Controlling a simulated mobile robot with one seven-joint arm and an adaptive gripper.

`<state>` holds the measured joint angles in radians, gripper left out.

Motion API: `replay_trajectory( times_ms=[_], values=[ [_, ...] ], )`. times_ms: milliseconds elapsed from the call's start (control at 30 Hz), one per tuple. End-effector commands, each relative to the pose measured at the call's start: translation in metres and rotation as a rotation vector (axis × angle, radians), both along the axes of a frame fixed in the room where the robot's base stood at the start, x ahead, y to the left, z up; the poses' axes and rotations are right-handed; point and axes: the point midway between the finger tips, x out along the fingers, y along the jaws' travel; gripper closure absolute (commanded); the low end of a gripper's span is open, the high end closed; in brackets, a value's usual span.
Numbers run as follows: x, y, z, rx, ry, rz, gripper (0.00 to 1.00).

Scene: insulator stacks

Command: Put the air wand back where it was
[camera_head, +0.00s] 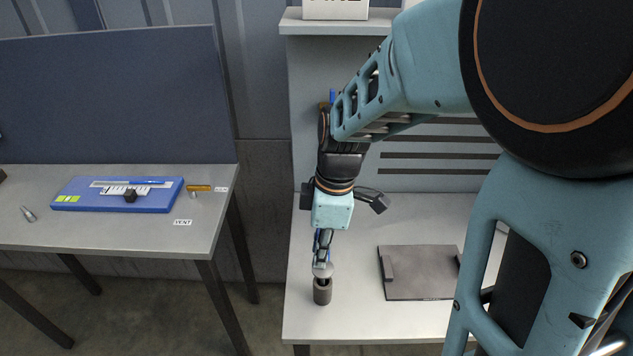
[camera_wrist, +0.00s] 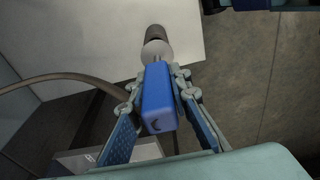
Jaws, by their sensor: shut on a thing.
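The air wand has a blue body (camera_wrist: 158,98) with a pale round part (camera_wrist: 157,50) at its far end. My gripper (camera_wrist: 158,82) is shut on the blue body, one finger on each side. In the head view my gripper (camera_head: 322,246) points down over the near left part of the right bench. The wand's pale end (camera_head: 322,270) is right above a dark cylindrical cup (camera_head: 321,294), which also shows in the wrist view (camera_wrist: 155,33). I cannot tell whether the wand's tip is inside the cup or just over it. My fingers hide much of the wand in the head view.
A dark flat fixture (camera_head: 420,273) lies right of the cup on the right bench (camera_head: 345,325). The left bench (camera_head: 120,232) holds a blue tray (camera_head: 75,203), a brass piece (camera_head: 199,188) and a small metal part (camera_head: 28,214). A gap separates the benches. A shelf (camera_head: 335,25) is above.

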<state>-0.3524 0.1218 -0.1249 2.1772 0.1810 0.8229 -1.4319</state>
Motion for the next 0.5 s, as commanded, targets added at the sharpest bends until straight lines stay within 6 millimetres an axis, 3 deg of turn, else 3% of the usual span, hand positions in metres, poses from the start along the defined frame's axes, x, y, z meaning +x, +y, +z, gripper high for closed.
replay_trajectory(
  times_ms=[300,500],
  values=[
    [0.0,-0.001,-0.039,-0.001,0.002,-0.002,1.0],
    [0.0,0.0,-0.043,0.0,-0.002,-0.002,1.0]
  ],
)
